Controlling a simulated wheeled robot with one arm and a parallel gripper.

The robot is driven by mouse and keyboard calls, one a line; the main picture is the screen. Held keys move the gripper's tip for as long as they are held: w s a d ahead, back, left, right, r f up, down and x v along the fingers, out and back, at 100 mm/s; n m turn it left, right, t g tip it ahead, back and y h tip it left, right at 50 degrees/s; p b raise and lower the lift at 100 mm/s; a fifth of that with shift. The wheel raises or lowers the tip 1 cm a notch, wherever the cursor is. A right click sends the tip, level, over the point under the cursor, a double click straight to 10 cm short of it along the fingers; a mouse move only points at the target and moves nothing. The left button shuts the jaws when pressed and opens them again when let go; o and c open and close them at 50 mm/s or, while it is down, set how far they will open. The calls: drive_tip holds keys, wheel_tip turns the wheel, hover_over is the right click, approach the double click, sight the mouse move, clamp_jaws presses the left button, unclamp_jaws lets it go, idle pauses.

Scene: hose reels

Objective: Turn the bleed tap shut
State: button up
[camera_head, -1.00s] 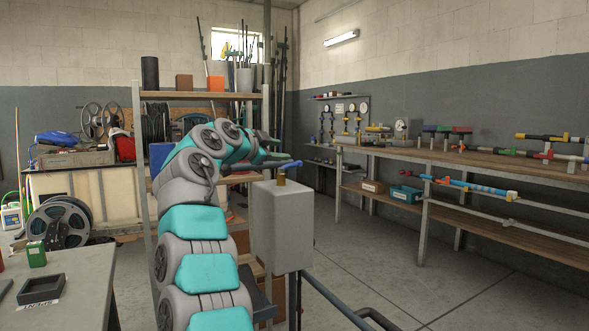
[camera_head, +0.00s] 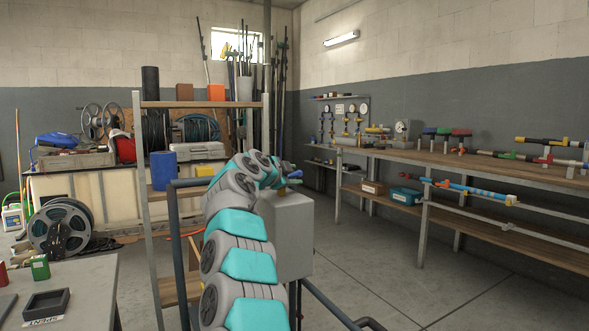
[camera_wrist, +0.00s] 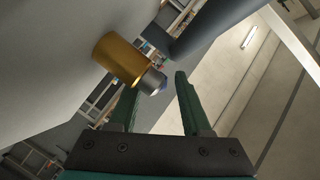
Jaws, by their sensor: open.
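The bleed tap stands on top of a grey box (camera_head: 293,235). In the head view only the end of its blue lever (camera_head: 296,174) shows past my arm. In the wrist view I see the tap's brass body (camera_wrist: 121,58), with a grey collar and a small blue part at its end. My gripper (camera_wrist: 155,82) is open, with dark green fingers apart. The tap's collar end lies near the left fingertip and reaches toward the gap; I cannot tell whether they touch. My own arm hides the gripper in the head view.
A shelf rack (camera_head: 200,104) stands behind my arm, with a dark pipe (camera_head: 175,240) in front of it. A long workbench (camera_head: 470,160) runs along the right wall. A small table (camera_head: 90,290) is at the lower left. The floor at right is mostly clear.

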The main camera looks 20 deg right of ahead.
drive_tip(key=shift+w+d+f, duration=0.15)
drive_tip(key=shift+w+d, duration=0.05)
drive_tip(key=shift+d, duration=0.1)
clamp_jaws()
idle(1.4)
